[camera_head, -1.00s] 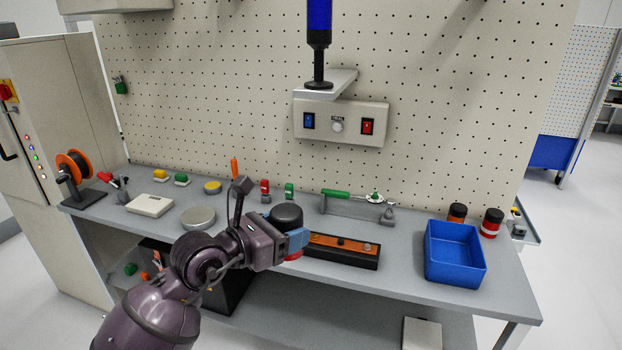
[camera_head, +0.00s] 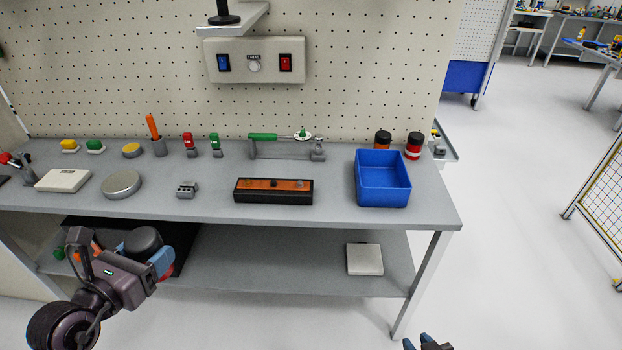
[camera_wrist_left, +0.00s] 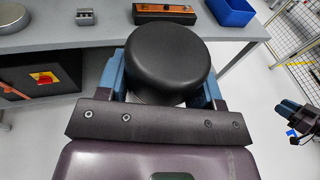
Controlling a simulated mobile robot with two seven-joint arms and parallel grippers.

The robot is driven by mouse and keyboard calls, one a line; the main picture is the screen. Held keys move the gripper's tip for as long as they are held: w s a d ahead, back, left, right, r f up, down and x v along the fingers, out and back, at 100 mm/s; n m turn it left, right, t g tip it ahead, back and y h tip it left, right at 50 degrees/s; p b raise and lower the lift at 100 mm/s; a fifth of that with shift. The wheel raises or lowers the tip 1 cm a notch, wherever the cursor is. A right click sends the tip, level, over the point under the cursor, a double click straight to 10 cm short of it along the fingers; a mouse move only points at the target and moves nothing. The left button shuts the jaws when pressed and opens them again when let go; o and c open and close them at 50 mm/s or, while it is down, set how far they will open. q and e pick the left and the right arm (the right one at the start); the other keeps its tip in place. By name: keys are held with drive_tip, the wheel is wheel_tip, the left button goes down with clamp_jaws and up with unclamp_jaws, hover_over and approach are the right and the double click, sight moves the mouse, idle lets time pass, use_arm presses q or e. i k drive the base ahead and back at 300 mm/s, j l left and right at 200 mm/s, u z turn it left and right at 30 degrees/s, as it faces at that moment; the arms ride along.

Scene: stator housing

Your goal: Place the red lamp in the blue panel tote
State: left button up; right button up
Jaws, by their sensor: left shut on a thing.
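My left gripper (camera_head: 150,258) is shut on the red lamp (camera_head: 143,240), in front of the bench and lower in the picture than its top. The lamp's round black cap shows most; only a sliver of red shows beneath it. In the left wrist view the black cap (camera_wrist_left: 168,55) sits between the blue fingers and hides the lamp's lower part. The blue panel tote (camera_head: 383,193) stands at the right end of the bench, well right of the lamp, and looks empty. My right gripper (camera_head: 428,343) is at the bottom edge, partly cut off, with its fingers apart.
An orange-and-black block (camera_head: 273,197) lies left of the tote. A tool on a stand (camera_head: 287,149) is at the back.

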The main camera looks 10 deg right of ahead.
sight(377, 176)
drive_tip(key=l+u, duration=0.45)
drive_tip(key=l, duration=0.25)
drive_tip(key=l+u, duration=0.25)
drive_tip(key=l, duration=1.6)
drive_tip(key=k+l+u, duration=0.15)
drive_tip(key=l, duration=0.95)
drive_tip(key=i+l, duration=0.05)
